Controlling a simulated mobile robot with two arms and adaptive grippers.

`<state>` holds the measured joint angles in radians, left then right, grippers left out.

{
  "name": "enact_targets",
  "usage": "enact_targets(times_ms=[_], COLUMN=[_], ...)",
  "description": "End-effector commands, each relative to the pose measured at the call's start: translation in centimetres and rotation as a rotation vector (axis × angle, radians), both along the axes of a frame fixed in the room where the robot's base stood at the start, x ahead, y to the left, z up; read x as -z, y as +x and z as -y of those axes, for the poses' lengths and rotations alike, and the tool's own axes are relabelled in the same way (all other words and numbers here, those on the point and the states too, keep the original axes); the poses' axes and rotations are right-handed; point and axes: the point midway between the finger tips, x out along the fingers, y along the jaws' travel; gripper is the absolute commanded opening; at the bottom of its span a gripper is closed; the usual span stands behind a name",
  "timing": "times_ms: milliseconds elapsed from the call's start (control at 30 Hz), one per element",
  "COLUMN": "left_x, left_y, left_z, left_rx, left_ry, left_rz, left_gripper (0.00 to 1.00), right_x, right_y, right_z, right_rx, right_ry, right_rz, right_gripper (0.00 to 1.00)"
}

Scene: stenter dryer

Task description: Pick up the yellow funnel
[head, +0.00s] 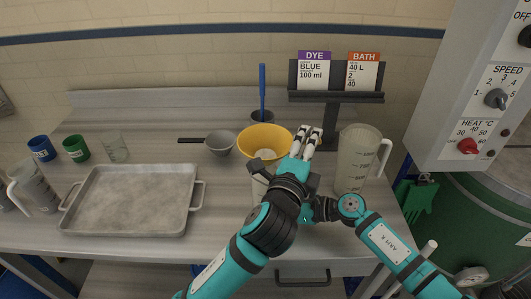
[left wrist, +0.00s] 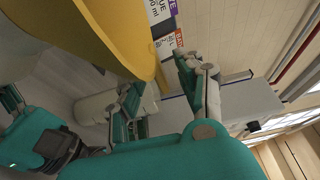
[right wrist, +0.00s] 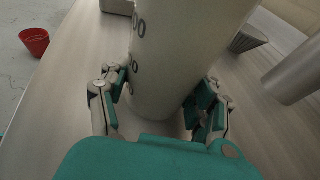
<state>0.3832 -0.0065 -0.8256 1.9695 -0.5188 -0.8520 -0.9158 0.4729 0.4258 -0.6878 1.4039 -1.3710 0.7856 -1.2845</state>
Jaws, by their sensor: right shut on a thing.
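The yellow funnel (head: 262,137) sits upright, wide mouth up, above a pale container (head: 258,187) near the middle of the bench. My left gripper (head: 307,133) is at the funnel's right rim. In the left wrist view the funnel (left wrist: 110,35) fills the upper left, and its edge lies by the parted fingers of my left gripper (left wrist: 160,80). My right gripper (right wrist: 160,88) is shut on the pale container with dark markings (right wrist: 165,60). My left arm hides much of this container and the right fingers in the head view.
A clear graduated jug (head: 356,160) stands close on the right. A grey bowl with a handle (head: 221,144) is left of the funnel, and a sign stand (head: 335,98) is behind. A metal tray (head: 130,200) and several cups occupy the left.

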Motion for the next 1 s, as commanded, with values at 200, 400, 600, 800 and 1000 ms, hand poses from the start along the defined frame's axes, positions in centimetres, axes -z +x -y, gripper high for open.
enact_targets(times_ms=[200,400,600,800,1000], left_x=[0.0,0.0,0.0,-0.2,-3.3], left_y=[0.0,0.0,-0.1,0.0,-0.1], left_z=[0.0,0.0,0.0,0.0,0.0], left_rx=[0.000,0.000,0.000,0.000,0.001], left_ry=[0.000,0.000,0.000,0.000,-0.003], left_rz=[0.000,-0.001,0.000,0.001,0.006], left_gripper=[0.26,0.00,0.00,0.00,0.00], right_x=[0.1,0.1,0.1,0.1,0.1], right_y=[0.0,0.0,0.0,0.0,0.0], right_z=[0.1,0.1,0.1,0.1,0.1], right_rx=[0.001,0.001,0.001,0.001,0.001], right_ry=[-0.002,-0.002,-0.002,-0.002,-0.002], right_rz=[0.001,0.001,0.001,0.000,0.000], right_gripper=[0.43,0.43,0.43,0.43,0.43])
